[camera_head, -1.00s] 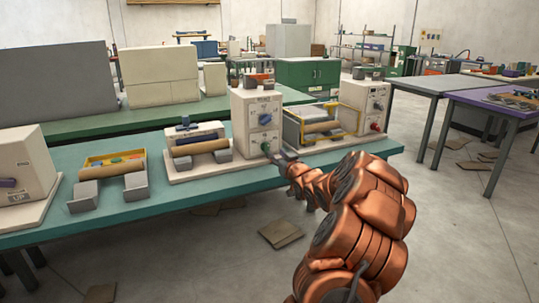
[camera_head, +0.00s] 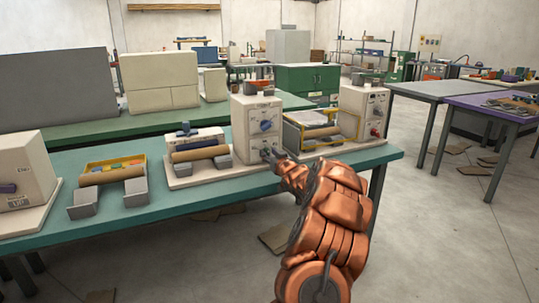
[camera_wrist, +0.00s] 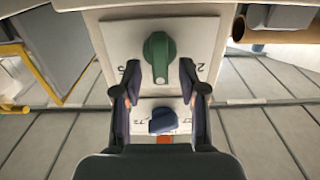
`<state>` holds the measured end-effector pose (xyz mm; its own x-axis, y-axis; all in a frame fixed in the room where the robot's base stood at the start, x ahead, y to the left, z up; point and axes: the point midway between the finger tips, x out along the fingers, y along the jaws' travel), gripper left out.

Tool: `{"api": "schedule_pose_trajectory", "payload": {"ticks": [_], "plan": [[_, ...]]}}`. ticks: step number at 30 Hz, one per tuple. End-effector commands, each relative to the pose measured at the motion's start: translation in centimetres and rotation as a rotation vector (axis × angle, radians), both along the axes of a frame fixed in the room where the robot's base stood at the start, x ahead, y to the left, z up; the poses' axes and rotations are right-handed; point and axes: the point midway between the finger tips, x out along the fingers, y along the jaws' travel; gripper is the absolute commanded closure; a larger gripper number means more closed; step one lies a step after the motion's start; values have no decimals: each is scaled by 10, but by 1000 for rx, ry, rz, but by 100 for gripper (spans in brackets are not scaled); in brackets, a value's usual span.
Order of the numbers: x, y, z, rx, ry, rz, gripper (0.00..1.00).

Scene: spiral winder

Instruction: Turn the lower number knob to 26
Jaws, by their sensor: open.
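A beige machine (camera_head: 240,127) on the teal bench has a blue upper knob (camera_head: 266,125) on its front. My gripper (camera_head: 267,155) is below that knob in the head view and hides the lower knob there. In the wrist view, which looks upside down, the green lower knob (camera_wrist: 160,57) sits on a pale dial plate with partly visible numbers. My gripper (camera_wrist: 160,68) is open, with one fingertip on each side of the green knob and gaps showing. The blue knob (camera_wrist: 163,121) shows farther down, between the fingers. The exact setting is unreadable.
A roller with grey blocks (camera_head: 201,153) stands left of the machine. A yellow-framed unit (camera_head: 318,131) and a second beige machine with knobs (camera_head: 363,112) stand close on the right. The teal bench (camera_head: 150,195) has a bare front strip.

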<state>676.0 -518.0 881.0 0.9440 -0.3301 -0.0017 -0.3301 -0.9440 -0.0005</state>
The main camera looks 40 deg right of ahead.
Motion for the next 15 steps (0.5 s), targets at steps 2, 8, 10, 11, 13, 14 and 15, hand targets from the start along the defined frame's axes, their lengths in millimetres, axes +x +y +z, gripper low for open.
{"api": "schedule_pose_trajectory", "payload": {"ticks": [2,8,10,11,13,14,15], "plan": [[1,0,0,0,-1,0,58],[1,0,0,0,-1,0,59],[1,0,0,0,-1,0,67],[1,0,0,0,-1,0,70],[1,0,1,-1,-1,0,77],[1,0,1,-1,-1,0,80],[1,0,1,-1,-1,0,84]]}}
